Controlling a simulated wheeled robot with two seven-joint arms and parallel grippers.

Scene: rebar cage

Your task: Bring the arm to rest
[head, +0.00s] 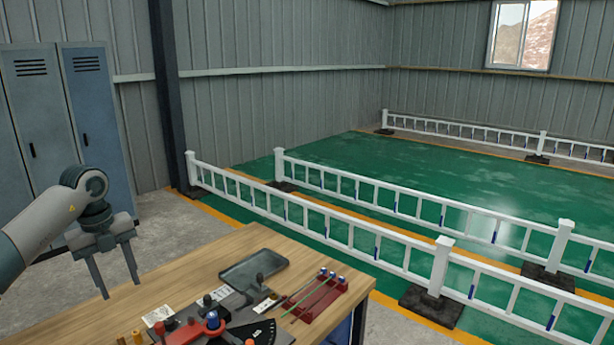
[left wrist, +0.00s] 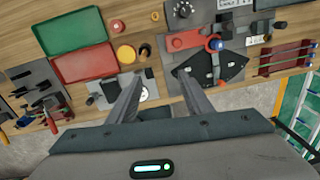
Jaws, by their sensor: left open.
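My left arm comes in from the left in the head view. Its gripper (head: 119,281) hangs fingers down above the left part of the wooden workbench (head: 190,271), with its two fingers apart and nothing between them. In the left wrist view the open left gripper (left wrist: 163,92) points toward the bench, and its fingers overlap the dark plates and fixtures on it in the picture. I cannot tell the exact height, but no contact with a tool shows. My right gripper is in neither view.
The bench holds a grey tray (head: 254,268), a red rack (head: 322,300) with rods, a black fixture plate (head: 258,332) and, in the left wrist view, a green tray (left wrist: 70,33) and pliers (left wrist: 45,112). White railings (head: 340,225) and lockers (head: 100,115) stand beyond.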

